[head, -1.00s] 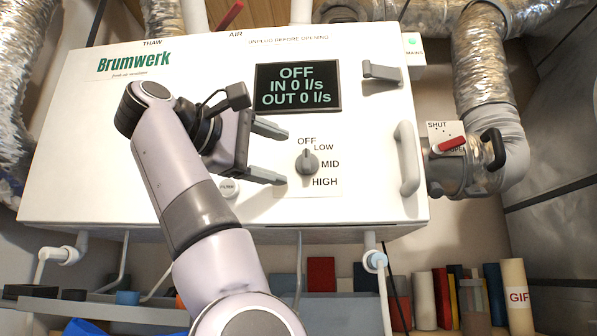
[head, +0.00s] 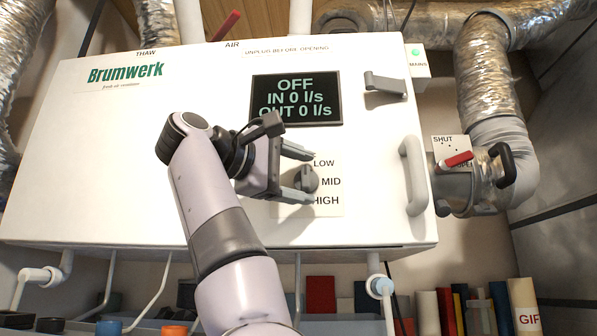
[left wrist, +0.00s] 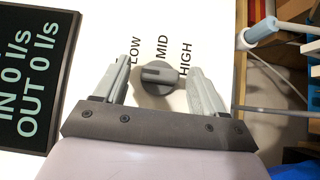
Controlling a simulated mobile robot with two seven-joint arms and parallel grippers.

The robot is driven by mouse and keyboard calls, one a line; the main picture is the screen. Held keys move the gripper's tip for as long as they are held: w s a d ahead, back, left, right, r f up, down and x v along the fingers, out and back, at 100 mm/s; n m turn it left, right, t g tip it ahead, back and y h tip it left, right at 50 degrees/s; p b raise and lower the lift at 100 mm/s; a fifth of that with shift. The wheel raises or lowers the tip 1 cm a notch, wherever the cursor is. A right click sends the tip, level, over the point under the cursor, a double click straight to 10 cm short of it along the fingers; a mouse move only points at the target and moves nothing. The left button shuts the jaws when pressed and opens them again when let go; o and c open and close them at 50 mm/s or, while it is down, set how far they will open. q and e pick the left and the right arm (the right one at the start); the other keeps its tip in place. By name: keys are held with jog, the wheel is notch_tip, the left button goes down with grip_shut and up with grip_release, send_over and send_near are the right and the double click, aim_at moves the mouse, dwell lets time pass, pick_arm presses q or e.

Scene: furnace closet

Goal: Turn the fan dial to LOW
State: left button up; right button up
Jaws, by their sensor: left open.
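The grey fan dial (head: 306,179) sits on the front of the white ventilation unit, below the display. LOW, MID and HIGH labels show beside it; the OFF label is hidden behind my gripper. My left gripper (head: 305,177) is open, with one finger above the dial and one below it. In the left wrist view the dial (left wrist: 157,79) lies between the two fingertips (left wrist: 160,80), with gaps on both sides. The display (head: 296,99) reads OFF, IN 0 l/s, OUT 0 l/s. My right gripper is not in view.
A grey door handle (head: 412,175) stands out right of the dial, and a latch (head: 385,85) is above it. A red-handled damper valve (head: 458,160) is on the duct at right. Several books and rolls stand below the unit.

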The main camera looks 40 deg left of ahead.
pick_arm(q)
jog(key=c, duration=1)
